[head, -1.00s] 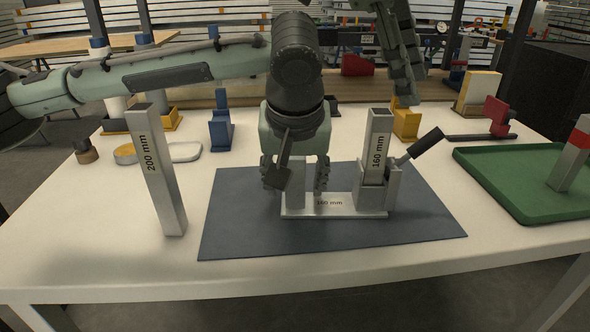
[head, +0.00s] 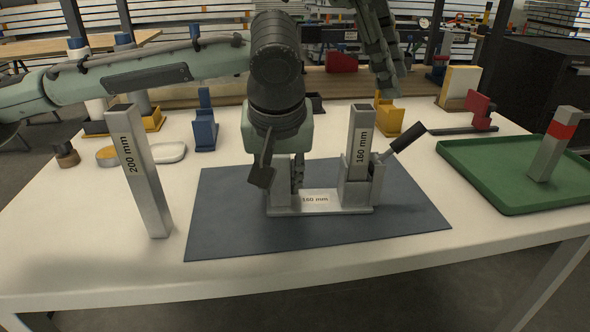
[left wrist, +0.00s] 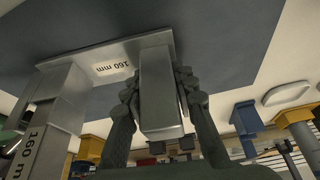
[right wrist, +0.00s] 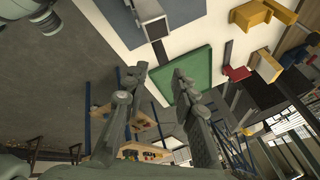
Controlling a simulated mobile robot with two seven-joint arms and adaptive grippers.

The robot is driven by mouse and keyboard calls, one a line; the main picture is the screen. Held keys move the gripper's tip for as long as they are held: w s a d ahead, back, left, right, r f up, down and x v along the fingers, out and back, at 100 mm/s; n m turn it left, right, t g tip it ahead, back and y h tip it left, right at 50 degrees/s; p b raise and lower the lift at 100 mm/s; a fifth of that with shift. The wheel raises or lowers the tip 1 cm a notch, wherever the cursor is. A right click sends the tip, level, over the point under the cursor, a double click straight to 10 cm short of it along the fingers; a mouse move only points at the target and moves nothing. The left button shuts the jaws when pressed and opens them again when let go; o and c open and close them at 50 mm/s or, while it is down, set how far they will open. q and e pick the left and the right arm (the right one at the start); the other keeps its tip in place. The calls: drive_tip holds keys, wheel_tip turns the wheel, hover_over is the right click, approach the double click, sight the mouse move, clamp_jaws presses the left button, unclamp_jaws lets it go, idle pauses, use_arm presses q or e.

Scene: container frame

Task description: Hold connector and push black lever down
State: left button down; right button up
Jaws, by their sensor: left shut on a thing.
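The grey metal connector (head: 330,201) lies on a blue mat, with a 160 mm label on its flat base. Its right socket holds an upright 160 mm post (head: 361,145). The black lever (head: 408,138) on that socket is raised, slanting up to the right. My left gripper (head: 284,182) is shut on the connector's left upright block, partly hidden in the head view. The left wrist view shows its fingers (left wrist: 159,88) on both sides of this block (left wrist: 160,105). My right gripper (head: 388,90) hangs beyond the post, open and empty in the right wrist view (right wrist: 158,77).
A 200 mm post (head: 143,175) stands on the white table left of the mat (head: 230,235). A green tray (head: 480,175) at the right holds a post with a red band (head: 551,145). Blue and yellow holders stand behind. The front of the mat is clear.

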drive_tip(key=c, duration=0.5)
drive_tip(key=m, duration=0.1)
drive_tip(key=m+y, duration=0.2)
drive_tip(key=shift+s+f+m+g, duration=0.25)
drive_tip(key=shift+f+m+g, duration=0.05)
drive_tip(key=shift+f+g, duration=0.1)
clamp_jaws()
drive_tip(key=s+d+r+m+y, duration=0.1)
drive_tip(key=d+m+y, duration=0.3)
drive_tip(key=m, duration=0.6)
drive_tip(key=s+d+r+m+y, duration=0.1)
drive_tip(key=d+r+m+y, duration=0.2)
drive_tip(key=m+y, duration=0.3)
drive_tip(key=shift+d+r+m+g, duration=0.3)
drive_tip(key=shift+d+m, duration=0.55)
drive_tip(key=shift+m, duration=1.35)
drive_tip(key=shift+s, duration=0.1)
